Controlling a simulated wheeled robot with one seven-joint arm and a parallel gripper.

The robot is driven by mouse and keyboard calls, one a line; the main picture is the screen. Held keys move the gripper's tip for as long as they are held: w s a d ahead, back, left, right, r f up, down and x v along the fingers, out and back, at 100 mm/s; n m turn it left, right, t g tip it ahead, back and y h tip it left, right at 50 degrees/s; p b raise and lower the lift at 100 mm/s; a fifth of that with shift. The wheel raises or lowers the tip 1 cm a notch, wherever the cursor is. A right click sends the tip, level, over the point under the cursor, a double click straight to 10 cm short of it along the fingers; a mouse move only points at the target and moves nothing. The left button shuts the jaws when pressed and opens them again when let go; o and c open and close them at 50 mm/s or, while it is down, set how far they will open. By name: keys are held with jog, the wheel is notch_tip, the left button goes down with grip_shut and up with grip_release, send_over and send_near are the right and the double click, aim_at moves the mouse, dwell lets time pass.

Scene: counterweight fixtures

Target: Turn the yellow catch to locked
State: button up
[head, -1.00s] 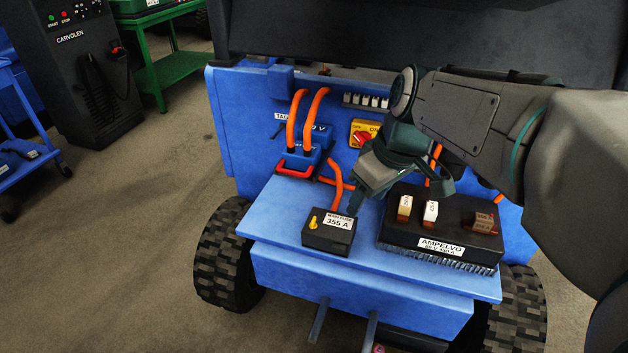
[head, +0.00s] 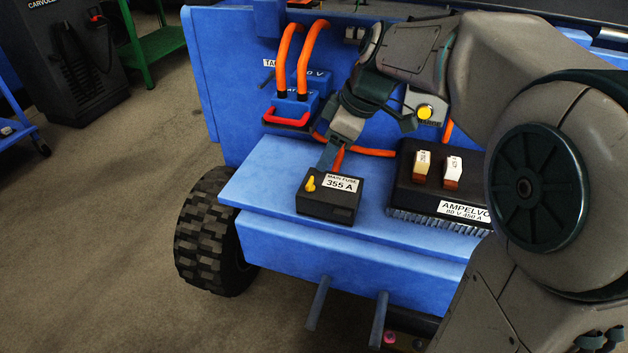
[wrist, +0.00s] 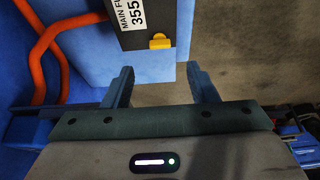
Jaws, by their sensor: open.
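The yellow catch (head: 310,184) is a small knob on the left end of the black main fuse box (head: 345,204), which is labelled 355 A and sits on the blue shelf. In the wrist view the catch (wrist: 160,41) shows at the edge of the fuse box (wrist: 138,38), ahead of the fingers. My gripper (head: 327,168) hangs just behind the box in the head view, its fingers pointing down. In the wrist view my gripper (wrist: 163,80) is open, with two separate fingers and nothing between them. I cannot tell whether the fingers touch the box.
A black AMPELVO unit (head: 405,185) with upright fuses stands right of the box. Orange cables (head: 313,50) run to a blue connector with a red handle (head: 286,116) behind. The shelf (head: 260,185) is bare left of the box.

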aim_at(311, 181)
jog(key=b+x, duration=0.2)
jog(key=x, duration=0.6)
jog(key=shift+a+f+b, duration=0.1)
jog(key=shift+f+b, duration=0.2)
jog(key=shift+b, duration=0.05)
jog(key=c, duration=1)
